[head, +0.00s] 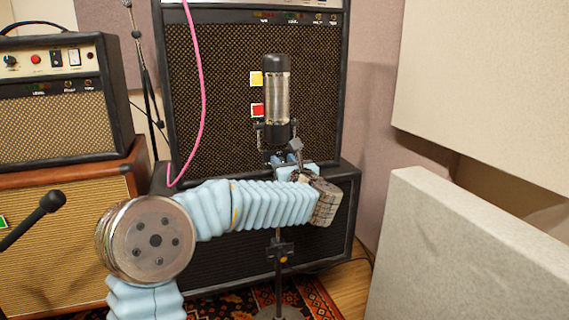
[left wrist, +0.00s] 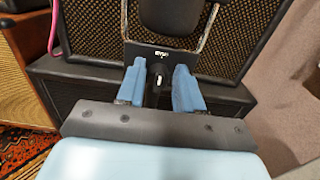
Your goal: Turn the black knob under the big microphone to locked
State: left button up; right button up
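The big microphone (head: 276,98) stands upright on its stand in the head view, with a black lower end and a silver grille. In the left wrist view the dark bottom of the microphone (left wrist: 172,14) sits in its yoke above a black plate with white lettering (left wrist: 161,54). My left gripper (head: 292,159) is just under the microphone. In the left wrist view its two blue fingers (left wrist: 161,82) are apart. The small black knob (left wrist: 155,88) with a white mark shows in the gap between them; its lower part is hard to make out. My right gripper is out of view.
A large black amp (head: 235,95) on a dark cabinet stands close behind the microphone. A smaller amp (head: 60,100) sits at left. A pink cable (head: 202,80) hangs at left of the microphone. A pale panel (head: 460,250) stands at right.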

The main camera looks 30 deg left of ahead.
pick_arm(q)
grip_shut()
jog(key=shift+m, duration=0.4)
jog(key=m, duration=0.1)
jog(key=m+b, duration=0.1)
jog(key=shift+w+d+m, duration=0.15)
jog(key=shift+m, duration=0.15)
jog(key=m, duration=0.3)
jog(key=shift+w+d+m, duration=0.1)
jog(key=shift+m, duration=0.3)
jog(key=m+p, duration=0.1)
jog(key=m, duration=0.1)
jog(key=shift+w+d+f+m, duration=0.1)
jog(key=shift+m, duration=0.3)
jog(key=m+p, duration=0.1)
jog(key=m, duration=0.1)
jog(key=shift+m, duration=0.3)
jog(key=m+p, duration=0.1)
jog(key=m, duration=0.1)
jog(key=m+p, duration=0.1)
jog(key=m, duration=0.2)
jog(key=shift+w+d+f, duration=0.1)
jog(key=shift+f, duration=0.3)
jog(key=shift+m, duration=0.4)
